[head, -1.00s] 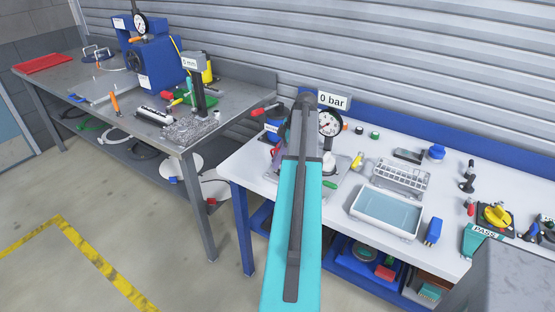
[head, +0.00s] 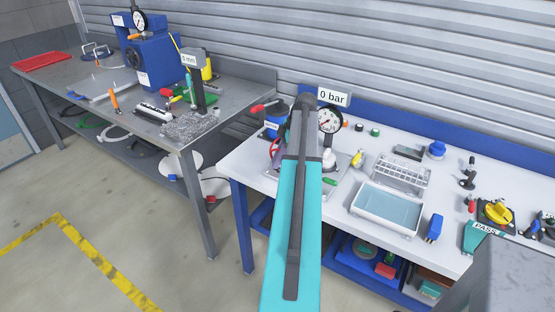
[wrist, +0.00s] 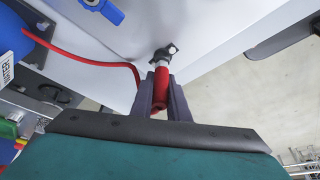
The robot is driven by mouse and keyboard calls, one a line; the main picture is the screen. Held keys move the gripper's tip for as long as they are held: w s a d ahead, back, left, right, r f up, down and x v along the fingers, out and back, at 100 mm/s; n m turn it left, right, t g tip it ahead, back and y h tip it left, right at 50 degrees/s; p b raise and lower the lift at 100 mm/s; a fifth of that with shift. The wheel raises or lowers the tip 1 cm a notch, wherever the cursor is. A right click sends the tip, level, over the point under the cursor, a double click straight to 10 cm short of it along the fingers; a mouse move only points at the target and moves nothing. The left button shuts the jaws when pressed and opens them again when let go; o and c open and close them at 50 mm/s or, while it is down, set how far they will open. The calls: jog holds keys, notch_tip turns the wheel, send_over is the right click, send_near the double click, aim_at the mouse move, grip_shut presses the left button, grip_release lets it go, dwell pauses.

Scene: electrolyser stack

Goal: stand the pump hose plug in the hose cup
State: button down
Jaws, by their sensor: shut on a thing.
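In the wrist view my gripper (wrist: 160,92) is shut on the red pump hose plug (wrist: 161,80). The plug's pale nose points away from the jaws, at a small black fitting with a white end (wrist: 165,53). I cannot tell whether the two touch, or whether this fitting is the hose cup. A red hose (wrist: 90,60) runs from beside the blue water container (wrist: 10,38) to the plug. The blue pump body (head: 272,124) and a loop of red hose (head: 274,147) show left of the arm.
A pressure gauge (head: 330,121) under a "0 bar" sign (head: 333,97) stands just behind my arm. On the white bench, a shallow water tray (head: 387,207), a rack (head: 403,172) and a yellow-tipped tool (head: 358,158) lie to the right.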

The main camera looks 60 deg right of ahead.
jog(key=shift+f, duration=0.2)
jog(key=c, duration=1.6)
grip_release()
jog(key=shift+r, duration=0.1)
jog(key=shift+b+v, duration=1.75)
jog(key=shift+v, duration=5.1)
